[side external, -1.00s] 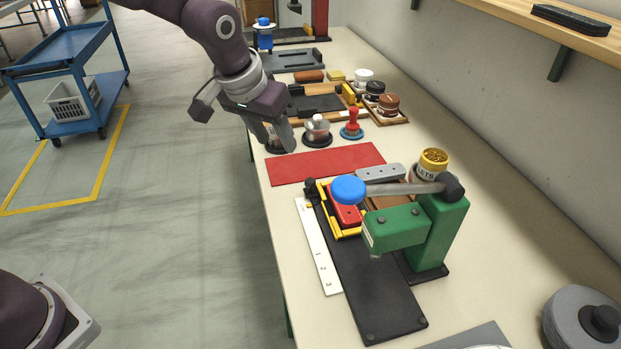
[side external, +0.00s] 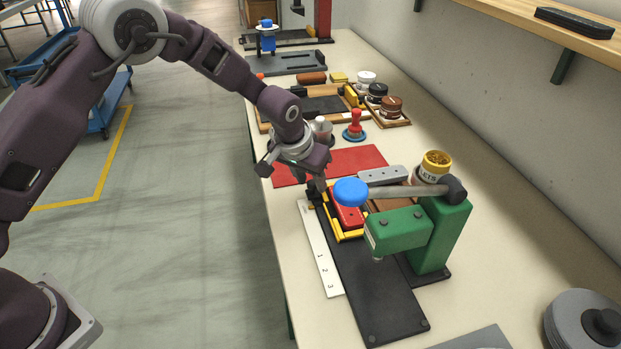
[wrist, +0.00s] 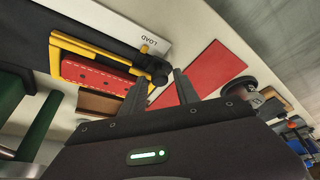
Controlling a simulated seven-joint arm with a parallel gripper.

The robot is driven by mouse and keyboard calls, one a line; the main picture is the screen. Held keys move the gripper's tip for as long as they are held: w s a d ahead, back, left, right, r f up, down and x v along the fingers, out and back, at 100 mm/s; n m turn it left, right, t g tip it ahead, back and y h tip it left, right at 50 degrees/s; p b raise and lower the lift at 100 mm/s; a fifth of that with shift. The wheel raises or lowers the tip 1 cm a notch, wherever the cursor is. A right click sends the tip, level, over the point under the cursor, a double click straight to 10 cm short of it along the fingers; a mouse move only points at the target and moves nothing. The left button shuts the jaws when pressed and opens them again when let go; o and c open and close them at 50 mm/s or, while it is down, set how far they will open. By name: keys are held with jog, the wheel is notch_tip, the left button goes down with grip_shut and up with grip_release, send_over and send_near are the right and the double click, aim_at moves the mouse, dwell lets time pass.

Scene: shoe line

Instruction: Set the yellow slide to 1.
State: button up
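The yellow slide (side external: 347,237) is a yellow frame on a black base (side external: 375,295), at the far end of its track. A red piece (wrist: 95,75) sits in it. A black knob (wrist: 157,68) stands at the slide's end. The white scale strip (side external: 321,262) runs beside the track, with 1, 2 and 3 toward the near end. The wrist view shows LOAD on the strip (wrist: 125,28) near the slide. My gripper (wrist: 160,86) is open, its fingers apart with the knob ahead of the gap. In the side view my gripper (side external: 317,182) is at the slide's far end; contact is unclear.
A green press (side external: 440,230) overhangs the track; its lever with blue ball (side external: 350,192) partly covers the slide. A red mat (side external: 360,160), grey bar (side external: 383,175) and yellow-lidded jar (side external: 434,165) are close by. The track's near part is clear.

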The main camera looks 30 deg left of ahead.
grip_shut()
dwell(1.2)
